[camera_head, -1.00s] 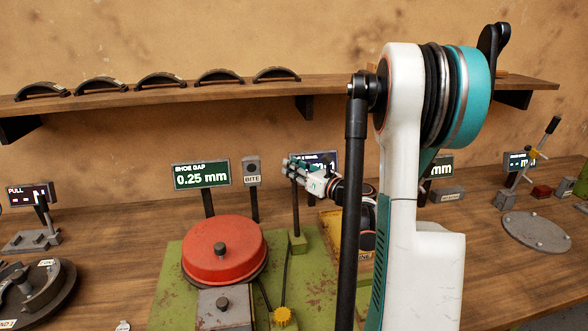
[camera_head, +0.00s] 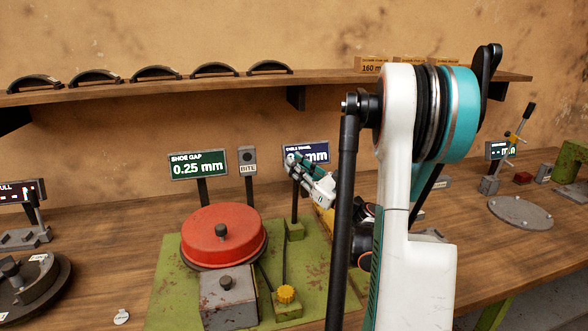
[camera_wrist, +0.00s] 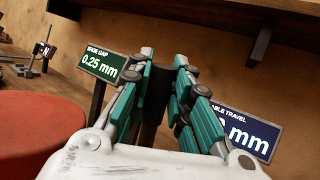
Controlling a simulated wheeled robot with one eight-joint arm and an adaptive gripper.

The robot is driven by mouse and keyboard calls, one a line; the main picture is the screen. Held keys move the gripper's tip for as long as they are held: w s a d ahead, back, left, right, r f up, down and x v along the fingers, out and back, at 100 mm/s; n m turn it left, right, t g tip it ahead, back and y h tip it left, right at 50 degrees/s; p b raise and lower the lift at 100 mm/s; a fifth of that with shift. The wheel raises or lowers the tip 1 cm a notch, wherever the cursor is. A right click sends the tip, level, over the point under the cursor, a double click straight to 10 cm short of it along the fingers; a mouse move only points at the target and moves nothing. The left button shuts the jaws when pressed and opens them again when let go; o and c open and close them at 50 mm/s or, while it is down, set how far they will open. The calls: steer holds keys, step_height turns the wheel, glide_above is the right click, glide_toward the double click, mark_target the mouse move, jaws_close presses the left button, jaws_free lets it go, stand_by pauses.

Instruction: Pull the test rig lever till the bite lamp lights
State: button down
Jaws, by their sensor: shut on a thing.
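My gripper (camera_head: 296,166) is at the test rig, in front of the blue cable travel display (camera_head: 318,153). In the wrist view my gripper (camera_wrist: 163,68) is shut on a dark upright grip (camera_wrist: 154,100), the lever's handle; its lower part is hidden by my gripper. The bite lamp (camera_head: 246,154) stands on a post above the label BITE and looks dark grey, unlit. The shoe gap display (camera_head: 198,166) reads 0.25 mm. The cable travel digits are partly covered. The red drum (camera_head: 223,236) sits on the green rig plate (camera_head: 179,290).
A wooden shelf (camera_head: 215,84) with several curved brake shoes runs along the wall above. A yellow knob (camera_head: 286,294) is at the rig's front. Another lever (camera_head: 523,121) and a round metal plate (camera_head: 520,213) stand at the right. My arm hides part of the bench.

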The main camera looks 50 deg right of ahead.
steer(key=c, duration=1.4)
jaws_free()
steer(key=shift+c, duration=0.2)
steer(key=v, duration=1.2)
